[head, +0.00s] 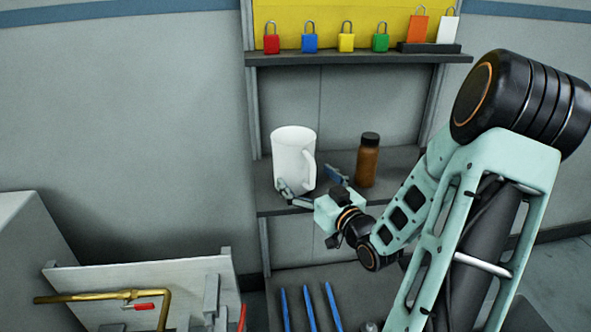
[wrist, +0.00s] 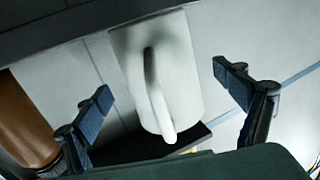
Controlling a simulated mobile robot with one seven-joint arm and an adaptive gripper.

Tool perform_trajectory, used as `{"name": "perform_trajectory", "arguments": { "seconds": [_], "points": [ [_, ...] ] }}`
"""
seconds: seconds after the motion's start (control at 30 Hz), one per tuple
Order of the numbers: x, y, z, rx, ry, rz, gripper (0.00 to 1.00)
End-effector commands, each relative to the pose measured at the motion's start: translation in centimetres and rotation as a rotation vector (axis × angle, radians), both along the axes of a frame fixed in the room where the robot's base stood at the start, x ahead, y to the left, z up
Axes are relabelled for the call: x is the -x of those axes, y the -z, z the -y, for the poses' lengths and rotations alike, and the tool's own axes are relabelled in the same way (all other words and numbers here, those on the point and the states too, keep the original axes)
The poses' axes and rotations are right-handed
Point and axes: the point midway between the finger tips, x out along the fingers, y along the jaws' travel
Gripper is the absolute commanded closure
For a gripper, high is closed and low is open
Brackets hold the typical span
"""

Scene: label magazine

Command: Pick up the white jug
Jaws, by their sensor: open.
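The white jug (head: 292,155) stands upright on the middle shelf, its handle on the right side in the head view. In the wrist view the jug (wrist: 185,70) shows between the two fingers, with its handle (wrist: 158,95) facing the camera. My gripper (head: 308,180) is in front of the jug at its lower part. The fingers are spread, one at the jug's lower left front and one to the right of the handle. In the wrist view my gripper (wrist: 160,90) is open, with a visible gap between each finger and the jug.
A brown bottle (head: 367,162) with a dark cap stands right of the jug on the same shelf (head: 400,160); it also shows at the wrist view's left edge (wrist: 22,125). An upper shelf (head: 350,58) holds several coloured padlocks. Blue rods (head: 308,305) stand below.

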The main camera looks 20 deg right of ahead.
Motion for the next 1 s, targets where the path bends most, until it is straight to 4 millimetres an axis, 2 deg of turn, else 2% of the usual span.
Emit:
{"name": "perform_trajectory", "arguments": {
  "seconds": [0.17,0.4,0.7,1.0],
  "points": [
    [-1.6,0.2,-0.1,0.001,-0.002,0.001,0.10],
    [-5.0,0.2,-0.1,0.000,-0.001,0.001,0.10],
    [-5.6,0.0,-0.1,0.000,0.000,0.000,0.10],
    [-5.6,0.0,-0.1,0.001,0.000,0.000,0.42]
  ]
}}
